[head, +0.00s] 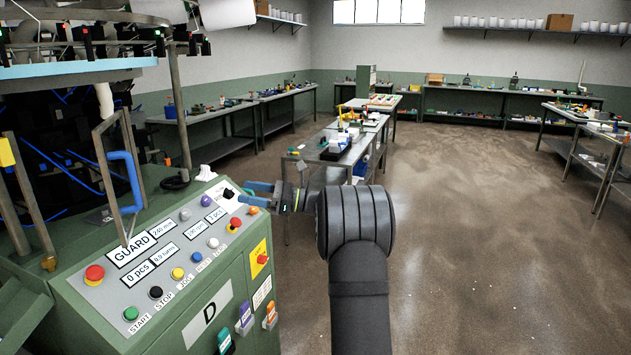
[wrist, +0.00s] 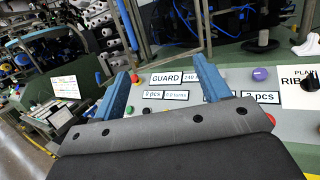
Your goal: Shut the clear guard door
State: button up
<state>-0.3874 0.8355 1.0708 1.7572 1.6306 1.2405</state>
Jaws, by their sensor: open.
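The clear guard door (head: 103,165) is at the left in the head view, on the green knitting machine. It shows as a grey metal frame with a see-through pane and stands swung out at an angle over the control panel. Its blue handle (head: 131,182) is a bent bar on the frame. My gripper (head: 246,193) is right of the door, over the right end of the panel, pointing left. Its blue fingers are apart with nothing between them. In the wrist view, my gripper (wrist: 165,72) is open before the panel's GUARD label. I cannot make out the handle there.
The control panel (head: 182,285) carries buttons, a red knob and displays, one reading GUARD. A grey post (head: 179,110) rises behind the door. A yellow-topped bar (head: 8,155) stands at the far left. Workbenches (head: 340,150) stand beyond; the floor at right is clear.

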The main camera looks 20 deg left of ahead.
jog(key=c, duration=0.7)
jog(key=shift+s+a, duration=0.15)
jog(key=shift+s, duration=0.05)
jog(key=c, duration=0.4)
jog(key=s+a+n+t, duration=0.1)
jog(key=s+a+n, duration=0.1)
jog(key=s, duration=0.1)
jog(key=s+a+n+t+y, duration=0.1)
jog(key=s+a, duration=0.1)
jog(key=shift+r+n+t, duration=0.3)
jog(key=shift+r, duration=0.1)
grip_shut()
jog(key=n+t+h, duration=0.2)
jog(key=n+t, duration=0.4)
jog(key=n, duration=0.3)
send_near(123, 229)
jog(key=w+a, duration=0.3)
jog(key=a, duration=0.1)
jog(key=shift+s+a+f, duration=0.15)
jog(key=shift+s+a, duration=0.45)
jog(key=shift+s, duration=0.3)
jog(key=shift+s+a, duration=0.35)
jog(key=shift+a, duration=0.05)
